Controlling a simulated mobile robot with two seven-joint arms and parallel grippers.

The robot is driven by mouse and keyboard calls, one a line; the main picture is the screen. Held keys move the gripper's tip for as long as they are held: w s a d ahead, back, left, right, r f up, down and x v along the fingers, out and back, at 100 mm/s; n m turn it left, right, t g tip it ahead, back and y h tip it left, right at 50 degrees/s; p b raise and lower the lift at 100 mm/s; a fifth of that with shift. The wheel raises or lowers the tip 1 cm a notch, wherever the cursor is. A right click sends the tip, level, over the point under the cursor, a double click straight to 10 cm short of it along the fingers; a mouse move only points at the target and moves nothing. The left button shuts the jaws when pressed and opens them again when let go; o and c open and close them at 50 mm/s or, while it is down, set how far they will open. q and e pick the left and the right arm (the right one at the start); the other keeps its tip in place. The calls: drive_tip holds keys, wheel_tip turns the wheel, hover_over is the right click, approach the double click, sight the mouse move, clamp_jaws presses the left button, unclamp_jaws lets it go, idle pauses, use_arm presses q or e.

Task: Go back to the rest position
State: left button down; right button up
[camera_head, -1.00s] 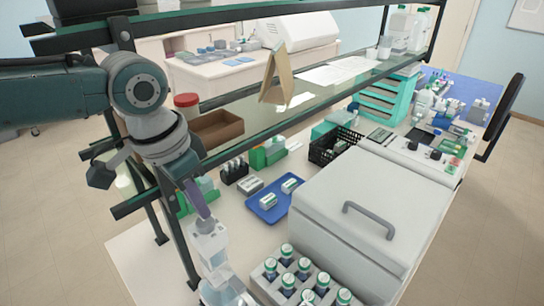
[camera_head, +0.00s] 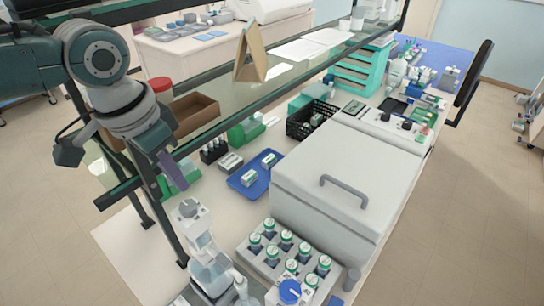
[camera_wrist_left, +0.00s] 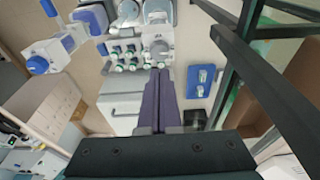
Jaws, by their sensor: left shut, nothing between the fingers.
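My left gripper (camera_head: 180,184) comes in from the upper left, past the dark shelf frame. Its two purple fingers point down and are shut together with nothing between them. In the left wrist view the fingers (camera_wrist_left: 159,74) lie side by side, touching, over the bench. In the head view the fingertips appear just above a white instrument (camera_head: 190,209); the exact gap cannot be told. My right gripper is in neither view.
A glass shelf (camera_head: 215,115) on a dark frame runs close to my left arm. Below are a blue tray (camera_head: 238,184), a rack of several capped bottles (camera_head: 264,262) and a large box with a handle (camera_head: 310,200). Floor is clear at right.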

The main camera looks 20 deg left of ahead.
use_arm(q)
wheel_tip(320, 180, up, 2)
drive_tip(key=shift+p, duration=0.65)
drive_tip(key=shift+f, duration=0.1)
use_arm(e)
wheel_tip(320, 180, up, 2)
